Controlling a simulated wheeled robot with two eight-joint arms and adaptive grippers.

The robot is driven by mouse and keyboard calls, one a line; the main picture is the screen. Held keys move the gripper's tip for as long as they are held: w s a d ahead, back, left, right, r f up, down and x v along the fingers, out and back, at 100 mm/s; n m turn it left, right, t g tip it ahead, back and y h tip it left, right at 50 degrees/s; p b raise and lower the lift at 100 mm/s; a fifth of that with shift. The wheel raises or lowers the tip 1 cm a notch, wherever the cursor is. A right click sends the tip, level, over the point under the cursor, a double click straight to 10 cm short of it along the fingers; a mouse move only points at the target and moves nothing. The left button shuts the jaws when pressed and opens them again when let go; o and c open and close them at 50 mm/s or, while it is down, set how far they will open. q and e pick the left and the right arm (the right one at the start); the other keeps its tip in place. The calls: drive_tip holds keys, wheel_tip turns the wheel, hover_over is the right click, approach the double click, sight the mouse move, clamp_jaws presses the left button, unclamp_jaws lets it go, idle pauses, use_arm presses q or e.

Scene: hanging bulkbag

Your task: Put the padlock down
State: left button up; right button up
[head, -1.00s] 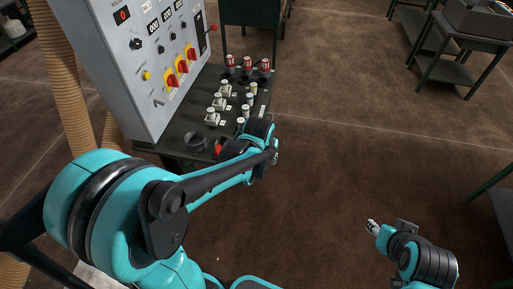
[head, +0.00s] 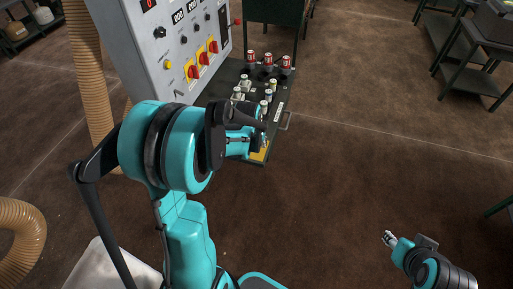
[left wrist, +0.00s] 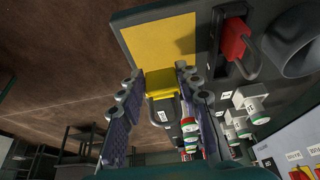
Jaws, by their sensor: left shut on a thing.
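My left gripper (left wrist: 160,73) is shut on a yellow padlock (left wrist: 160,84) in the left wrist view, with one finger on each side of it. The padlock is close to a flat yellow square (left wrist: 160,40) on the dark shelf; I cannot tell whether it touches the shelf. In the head view, the yellow square (head: 260,151) shows at the shelf's near end, and my left arm hides most of the gripper and the padlock. My right gripper (head: 388,238) is at lower right, away from the shelf; its finger opening is too small to judge.
A red padlock (left wrist: 235,40) is on the shelf beside the yellow square, near a dark round cup (left wrist: 290,45). Several pale switches and red-topped pieces (head: 268,63) stand farther back. The grey control panel (head: 165,60) rises on the left. Open floor (head: 370,150) lies to the right.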

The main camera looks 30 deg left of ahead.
sight(257, 149)
use_arm(q)
wheel_tip(257, 149, down, 3)
drive_tip(key=shift+r+b, duration=0.1)
drive_tip(key=shift+b, duration=0.3)
drive_tip(key=o, duration=1.2)
